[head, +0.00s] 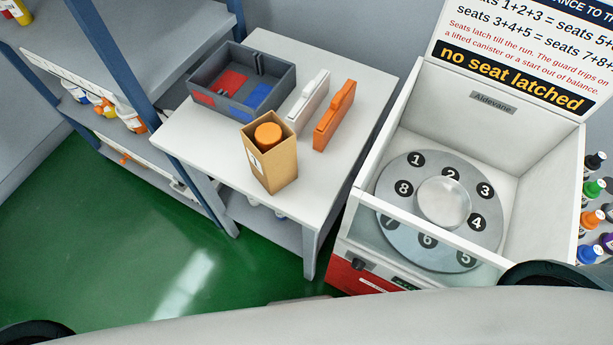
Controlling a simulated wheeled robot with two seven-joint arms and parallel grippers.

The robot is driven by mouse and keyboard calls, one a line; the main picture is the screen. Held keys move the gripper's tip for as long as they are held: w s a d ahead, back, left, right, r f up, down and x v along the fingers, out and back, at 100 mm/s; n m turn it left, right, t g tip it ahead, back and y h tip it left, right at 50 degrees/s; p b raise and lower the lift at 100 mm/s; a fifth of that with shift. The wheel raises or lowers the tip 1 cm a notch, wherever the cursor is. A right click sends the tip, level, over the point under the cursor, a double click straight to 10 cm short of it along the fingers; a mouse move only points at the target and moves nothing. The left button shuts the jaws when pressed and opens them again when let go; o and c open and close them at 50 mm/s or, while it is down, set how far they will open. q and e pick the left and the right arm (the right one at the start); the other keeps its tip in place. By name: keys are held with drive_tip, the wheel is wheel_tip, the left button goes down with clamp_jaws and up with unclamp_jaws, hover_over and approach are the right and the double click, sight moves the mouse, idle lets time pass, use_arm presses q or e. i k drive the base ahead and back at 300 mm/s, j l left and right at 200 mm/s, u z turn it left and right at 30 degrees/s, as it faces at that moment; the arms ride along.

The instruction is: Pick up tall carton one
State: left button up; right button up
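A tall brown carton (278,174) stands upright near the front edge of the white table (210,160). Its top is open and a round orange lid (268,133) shows inside it. A white label with a dark mark, too small to read, is on its left face. It is the only tall carton that I can see. Neither of my grippers is in view, and nothing is seen touching the carton.
Behind the carton are a grey divided tray (283,84) with red and blue areas, a white flat case (308,100) and an orange one (334,116). Right is an open-topped machine (405,122) with numbered seats. Left is a blue-posted shelf (105,75). The table's left front is bare.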

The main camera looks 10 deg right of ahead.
sight(275, 170)
drive_tip(key=k+l, duration=0.3)
drive_tip(key=l, duration=0.2)
drive_tip(key=k+l+u, duration=0.1)
drive_tip(key=k+l, duration=0.2)
drive_tip(key=l, duration=0.15)
